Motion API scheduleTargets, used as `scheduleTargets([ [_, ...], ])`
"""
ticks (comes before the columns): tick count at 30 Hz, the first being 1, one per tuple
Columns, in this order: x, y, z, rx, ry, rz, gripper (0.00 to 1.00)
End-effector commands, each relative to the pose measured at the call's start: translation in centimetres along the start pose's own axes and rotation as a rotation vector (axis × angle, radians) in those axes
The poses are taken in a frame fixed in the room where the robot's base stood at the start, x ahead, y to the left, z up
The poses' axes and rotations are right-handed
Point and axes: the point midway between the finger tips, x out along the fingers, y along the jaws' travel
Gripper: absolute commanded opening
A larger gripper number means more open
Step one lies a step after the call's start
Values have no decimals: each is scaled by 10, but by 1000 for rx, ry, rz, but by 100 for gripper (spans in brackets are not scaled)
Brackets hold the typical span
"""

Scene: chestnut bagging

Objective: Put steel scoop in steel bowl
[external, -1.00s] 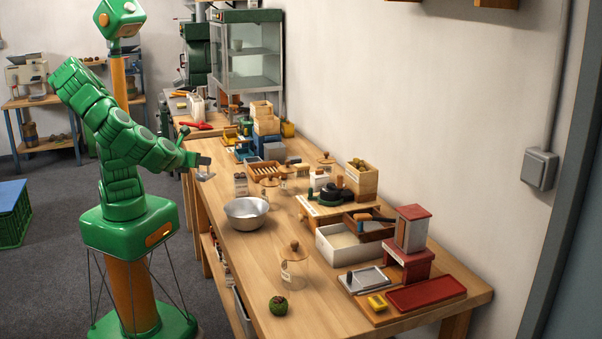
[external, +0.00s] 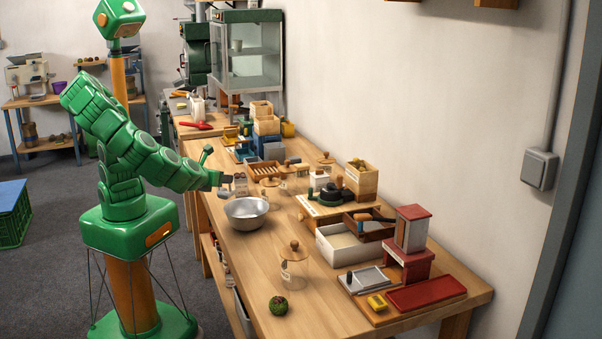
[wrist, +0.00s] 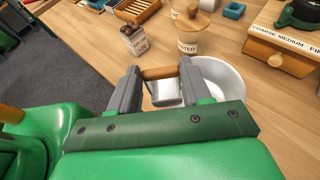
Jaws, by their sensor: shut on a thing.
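The steel bowl (external: 246,214) sits on the wooden table near its left edge. It also shows in the wrist view (wrist: 234,84), partly hidden behind my right finger. My gripper (external: 229,183) is above the table at the far left side of the bowl. In the wrist view my gripper (wrist: 160,76) is shut across the wooden handle of the steel scoop (wrist: 166,95). The scoop's metal part hangs below the handle, just left of the bowl in that view. In the external view the scoop is small and mostly hard to make out by the gripper.
A small labelled box (wrist: 133,40) and a jar with a wooden lid (wrist: 190,36) stand beyond the gripper. A grinder on a wooden box (external: 332,194) stands to the right. A lidded glass jar (external: 294,264) and a green ball (external: 278,305) are nearer the front. The table between is clear.

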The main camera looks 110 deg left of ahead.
Motion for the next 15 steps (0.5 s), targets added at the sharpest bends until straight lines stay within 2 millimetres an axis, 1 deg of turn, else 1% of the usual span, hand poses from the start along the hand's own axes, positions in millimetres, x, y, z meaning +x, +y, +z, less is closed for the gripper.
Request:
scheduleTargets([
  [4,8,-19,-6,0,1,2,0],
  [15,27,-47,-38,2,-2,4,0],
])
